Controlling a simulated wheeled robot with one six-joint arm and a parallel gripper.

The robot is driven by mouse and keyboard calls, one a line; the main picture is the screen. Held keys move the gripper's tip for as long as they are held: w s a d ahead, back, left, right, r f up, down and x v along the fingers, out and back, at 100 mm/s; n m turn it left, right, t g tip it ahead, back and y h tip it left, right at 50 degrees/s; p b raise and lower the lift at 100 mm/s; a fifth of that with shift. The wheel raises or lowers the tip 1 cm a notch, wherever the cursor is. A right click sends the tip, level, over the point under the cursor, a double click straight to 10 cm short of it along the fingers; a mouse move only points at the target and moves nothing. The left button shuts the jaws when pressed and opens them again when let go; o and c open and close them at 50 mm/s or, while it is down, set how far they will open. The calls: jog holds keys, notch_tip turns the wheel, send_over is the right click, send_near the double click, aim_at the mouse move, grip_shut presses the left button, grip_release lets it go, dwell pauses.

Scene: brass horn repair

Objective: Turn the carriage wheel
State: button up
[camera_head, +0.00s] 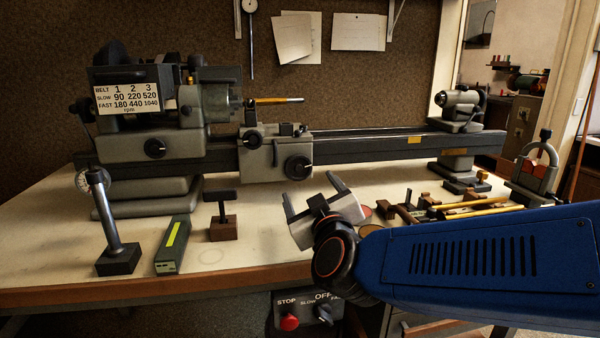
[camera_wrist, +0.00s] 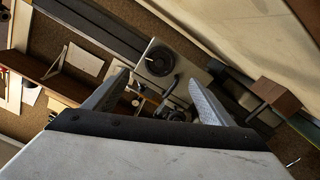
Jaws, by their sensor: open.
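The carriage wheel (camera_head: 298,167) is a dark round handwheel on the lower right front of the grey lathe carriage (camera_head: 262,151). My gripper (camera_head: 311,190) is open and empty, in front of and below the wheel, with its fingers pointing up toward the carriage. In the wrist view the wheel (camera_wrist: 159,61) shows beyond the fingertips, just above the gap between the fingers (camera_wrist: 159,83). The fingers look apart from the wheel; the exact distance is hard to tell.
The lathe bed (camera_head: 370,146) runs across the bench. A wooden block with a black T-handled key (camera_head: 223,226), a green box (camera_head: 173,245) and a dial gauge stand (camera_head: 117,250) stand left of my gripper. Several small tools lie to its right. A stop switch panel (camera_head: 308,311) is below the bench edge.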

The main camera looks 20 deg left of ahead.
aim_at(299, 169)
jog(key=x, duration=1.1)
jog(key=shift+w+a, duration=0.25)
jog(key=shift+w, duration=0.1)
jog(key=c, duration=1.1)
